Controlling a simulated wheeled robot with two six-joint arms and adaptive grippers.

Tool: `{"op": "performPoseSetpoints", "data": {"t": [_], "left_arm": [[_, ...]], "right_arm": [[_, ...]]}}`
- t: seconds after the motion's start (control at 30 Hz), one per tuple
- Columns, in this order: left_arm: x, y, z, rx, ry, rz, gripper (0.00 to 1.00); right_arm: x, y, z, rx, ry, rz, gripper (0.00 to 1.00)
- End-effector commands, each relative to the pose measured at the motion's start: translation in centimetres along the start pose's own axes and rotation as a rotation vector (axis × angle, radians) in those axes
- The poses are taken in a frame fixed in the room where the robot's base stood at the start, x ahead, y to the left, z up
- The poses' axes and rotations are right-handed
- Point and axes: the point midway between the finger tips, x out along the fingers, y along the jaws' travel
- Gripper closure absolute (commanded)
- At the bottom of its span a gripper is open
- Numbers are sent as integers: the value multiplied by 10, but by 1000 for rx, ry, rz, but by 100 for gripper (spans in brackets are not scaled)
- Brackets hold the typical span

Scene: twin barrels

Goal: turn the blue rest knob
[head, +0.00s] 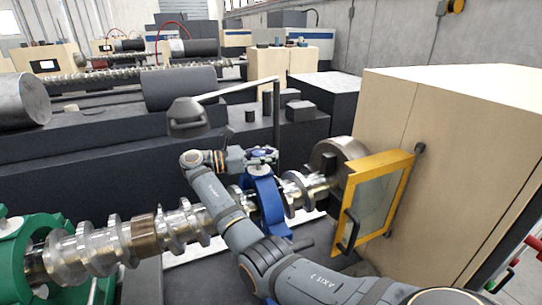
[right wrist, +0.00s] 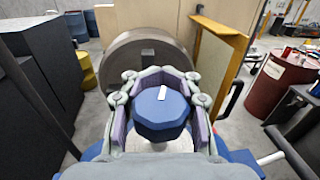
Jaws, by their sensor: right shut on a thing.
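The blue rest (head: 267,198) stands around the long metal screw shaft (head: 185,222), near the beige machine housing. Its blue knob (right wrist: 158,118) is faceted and has a small white mark on top, in the right wrist view. My right gripper (right wrist: 162,88) is shut around the knob, with its grey finger links and purple pads on both sides of it. In the head view the right gripper (head: 252,158) is at the top of the blue rest, and its fingers partly hide the knob. My left gripper is in neither view.
A yellow-framed door (head: 375,200) with a black handle stands open right of the rest. A round metal chuck (head: 340,158) is behind it. A green rest (head: 40,255) holds the shaft at the left. A dark machine bed (head: 90,165) lies behind the shaft.

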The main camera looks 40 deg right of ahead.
Motion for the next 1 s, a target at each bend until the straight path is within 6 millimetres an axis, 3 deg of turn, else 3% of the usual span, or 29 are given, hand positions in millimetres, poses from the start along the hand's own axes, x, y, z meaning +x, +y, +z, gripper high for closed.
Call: {"op": "performPoseSetpoints", "data": {"t": [0.67, 0.7, 0.8, 0.87, 1.0], "left_arm": [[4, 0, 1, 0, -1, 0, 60], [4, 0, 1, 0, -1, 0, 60], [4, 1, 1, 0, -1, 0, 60], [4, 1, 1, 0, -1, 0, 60], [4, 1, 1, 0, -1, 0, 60]], "right_arm": [[0, -2, 0, -1, 2, -62, 100], [0, -2, 0, -1, 2, -62, 75], [0, -2, 0, -1, 2, -62, 61], [0, -2, 0, -1, 2, -62, 55], [0, -2, 0, -1, 1, -62, 55]]}}
